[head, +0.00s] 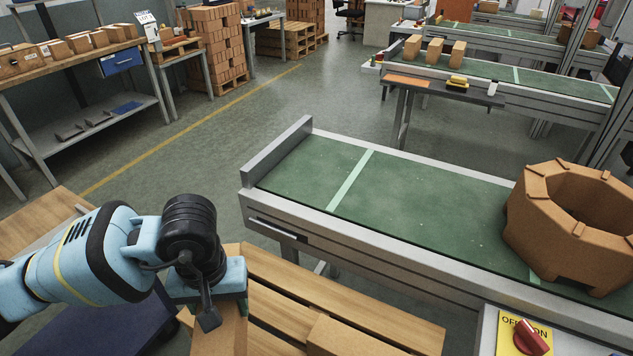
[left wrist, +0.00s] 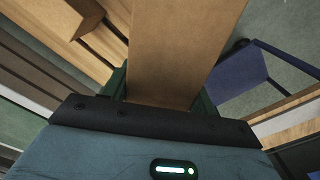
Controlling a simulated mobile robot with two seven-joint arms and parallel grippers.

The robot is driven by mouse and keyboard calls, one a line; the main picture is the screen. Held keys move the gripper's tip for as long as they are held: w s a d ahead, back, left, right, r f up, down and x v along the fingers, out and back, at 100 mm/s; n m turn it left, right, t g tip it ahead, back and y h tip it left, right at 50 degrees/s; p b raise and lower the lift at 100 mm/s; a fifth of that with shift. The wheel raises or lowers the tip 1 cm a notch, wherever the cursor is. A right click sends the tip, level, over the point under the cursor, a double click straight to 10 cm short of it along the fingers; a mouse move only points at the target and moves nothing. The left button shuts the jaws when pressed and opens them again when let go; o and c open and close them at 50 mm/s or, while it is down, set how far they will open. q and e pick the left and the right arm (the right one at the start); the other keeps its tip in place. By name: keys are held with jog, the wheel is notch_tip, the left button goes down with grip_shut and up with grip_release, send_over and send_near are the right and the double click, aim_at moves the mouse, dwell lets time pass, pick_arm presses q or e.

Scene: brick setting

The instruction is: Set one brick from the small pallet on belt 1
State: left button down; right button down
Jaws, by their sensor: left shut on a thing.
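My left gripper (head: 222,308) is shut on a tan brick (head: 232,338), above or at the left part of the small wooden pallet (head: 275,296). In the left wrist view the held brick (left wrist: 182,50) sits between the two green fingers and extends away from the palm. I cannot tell if it touches the pallet. Another brick (head: 350,340) lies on the pallet to the right, cut by the picture's lower edge. The near conveyor, likely belt 1, has a green belt (head: 430,212) with a pale cross stripe; its left part is bare. My right gripper is out of view.
A large brown octagonal ring-shaped block (head: 560,250) stands on the right part of the near belt. A yellow switch panel with a red knob (head: 530,338) is at its front. A metal end plate (head: 280,150) rises at the belt's left end. A dark blue surface (head: 110,320) lies below my arm.

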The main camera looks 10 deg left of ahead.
pick_arm(q)
jog(key=shift+w+a+r+m, duration=0.15)
jog(key=shift+a+r+m, duration=0.05)
jog(key=shift+r+m, duration=0.65)
jog(key=shift+w+a+r+m, duration=0.15)
jog(key=shift+r+m, duration=0.6)
jog(key=shift+r, duration=0.1)
jog(key=shift+w+a, duration=0.1)
jog(key=shift+w, duration=0.05)
